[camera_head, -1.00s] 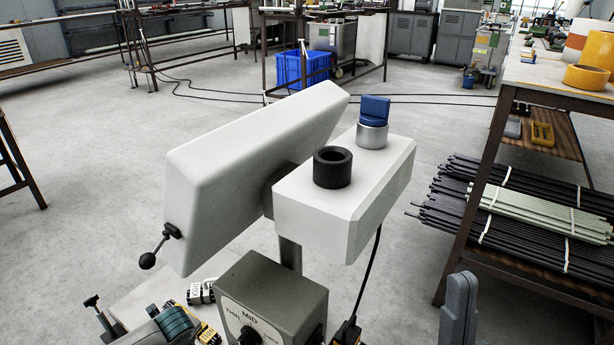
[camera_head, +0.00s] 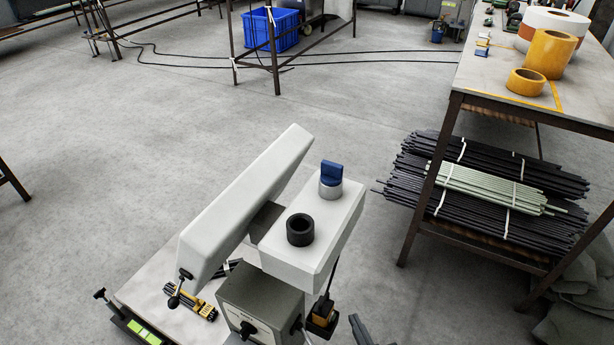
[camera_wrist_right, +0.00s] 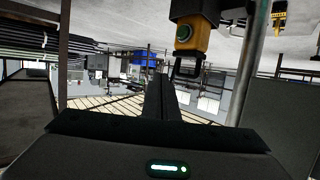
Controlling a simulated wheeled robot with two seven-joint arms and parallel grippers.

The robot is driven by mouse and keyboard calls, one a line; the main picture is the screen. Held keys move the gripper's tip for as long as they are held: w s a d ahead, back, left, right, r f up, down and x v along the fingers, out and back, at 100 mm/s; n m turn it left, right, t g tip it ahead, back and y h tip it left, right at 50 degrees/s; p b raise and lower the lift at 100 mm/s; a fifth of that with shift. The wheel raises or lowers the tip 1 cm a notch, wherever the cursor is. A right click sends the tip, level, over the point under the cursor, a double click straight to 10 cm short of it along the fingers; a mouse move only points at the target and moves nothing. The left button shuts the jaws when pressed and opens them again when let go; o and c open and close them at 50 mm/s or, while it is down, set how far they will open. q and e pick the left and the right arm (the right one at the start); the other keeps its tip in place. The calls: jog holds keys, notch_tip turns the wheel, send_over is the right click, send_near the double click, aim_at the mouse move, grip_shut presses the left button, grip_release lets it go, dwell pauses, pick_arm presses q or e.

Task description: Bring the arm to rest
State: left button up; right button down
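My right gripper (camera_head: 358,328) shows only as a small dark tip at the bottom edge of the head view, right of the machine's grey control box (camera_head: 262,300). In the right wrist view its two dark fingers (camera_wrist_right: 165,95) lie together with nothing visible between them. A yellow-and-black part (camera_wrist_right: 192,42) hangs close to the fingertips in that view, apart from them as far as I can tell. My left gripper is not in view.
The machine has a long white cover (camera_head: 245,200) and a white block (camera_head: 320,225) with a black ring (camera_head: 300,230) and blue knob (camera_head: 331,174). A workbench (camera_head: 480,75) with yellow rolls stands right, bundled rods (camera_head: 490,190) below. Open floor lies left.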

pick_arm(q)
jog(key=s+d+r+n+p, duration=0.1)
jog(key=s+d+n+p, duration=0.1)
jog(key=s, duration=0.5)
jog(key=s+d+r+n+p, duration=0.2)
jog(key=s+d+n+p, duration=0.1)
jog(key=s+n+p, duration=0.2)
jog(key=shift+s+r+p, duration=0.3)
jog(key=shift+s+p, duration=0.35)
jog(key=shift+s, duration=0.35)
pick_arm(e)
jog(key=s+d+f+g+h, duration=0.1)
jog(key=s+d+f+g, duration=0.2)
jog(key=s+f, duration=0.4)
jog(key=s+d+f+g+h, duration=0.1)
jog(key=s+d+f+g, duration=0.2)
jog(key=s, duration=1)
notch_tip(320, 180, down, 4)
jog(key=g, duration=0.2)
jog(key=shift+s+f+m+g, duration=0.25)
jog(key=shift+s+m+g, duration=0.05)
jog(key=shift+s+g, duration=0.1)
